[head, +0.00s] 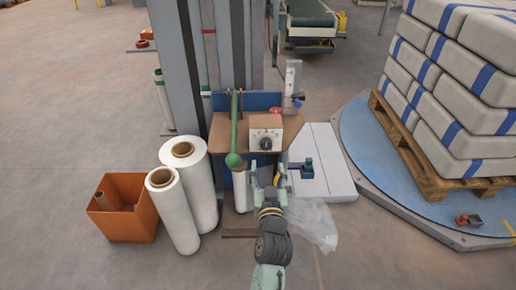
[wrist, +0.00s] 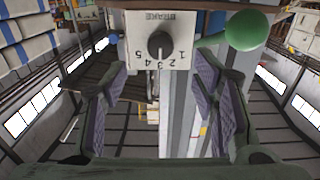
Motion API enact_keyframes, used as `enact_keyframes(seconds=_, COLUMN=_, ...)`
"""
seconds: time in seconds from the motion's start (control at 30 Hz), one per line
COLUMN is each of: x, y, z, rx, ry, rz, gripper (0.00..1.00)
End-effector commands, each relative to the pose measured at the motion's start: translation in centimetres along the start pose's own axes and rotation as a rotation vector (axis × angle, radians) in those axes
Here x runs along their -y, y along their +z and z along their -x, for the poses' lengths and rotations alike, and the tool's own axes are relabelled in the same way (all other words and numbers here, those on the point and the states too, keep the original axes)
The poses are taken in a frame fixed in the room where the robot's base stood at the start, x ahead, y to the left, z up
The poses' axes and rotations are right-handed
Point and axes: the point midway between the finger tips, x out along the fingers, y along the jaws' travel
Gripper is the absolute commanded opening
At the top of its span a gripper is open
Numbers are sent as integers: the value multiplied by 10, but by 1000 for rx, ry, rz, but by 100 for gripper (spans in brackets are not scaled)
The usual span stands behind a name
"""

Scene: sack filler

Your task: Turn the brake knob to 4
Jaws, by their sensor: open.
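The brake knob (head: 266,143) is a round black knob on the front of a pale box (head: 258,126) on the brown shelf. In the wrist view the knob (wrist: 159,45) sits on a pale plate (wrist: 140,30) marked BRAKE, with digits 1 to 5, seen upside down. I cannot clearly tell which digit its pointer faces. My gripper (head: 268,178) is below and in front of the box. In the wrist view my gripper (wrist: 157,95) is open, its padded fingers wide apart and empty. The knob shows beyond the gap, apart from both fingers.
A green ball-ended lever (head: 233,160) stands just left of the box; its ball (wrist: 247,31) shows at upper right in the wrist view. White film rolls (head: 175,210) and an orange bin (head: 125,215) are left. A loaded pallet (head: 425,165) stands on a blue turntable at right.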

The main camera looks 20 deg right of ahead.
Motion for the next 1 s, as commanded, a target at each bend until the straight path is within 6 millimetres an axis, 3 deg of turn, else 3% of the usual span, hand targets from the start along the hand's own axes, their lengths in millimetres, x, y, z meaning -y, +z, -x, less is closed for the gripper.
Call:
enact_keyframes(seconds=0.3, x=1, y=-4, z=-60, rx=-3, ry=-2, rz=1, gripper=54)
enact_keyframes(seconds=0.5, x=1, y=-3, z=-87, rx=-3, ry=-2, rz=0, gripper=54)
enact_keyframes(seconds=0.9, x=1, y=-2, z=-96, rx=-2, ry=-2, rz=0, gripper=54)
enact_keyframes(seconds=1.0, x=1, y=-2, z=-96, rx=-2, ry=-2, rz=0, gripper=49)
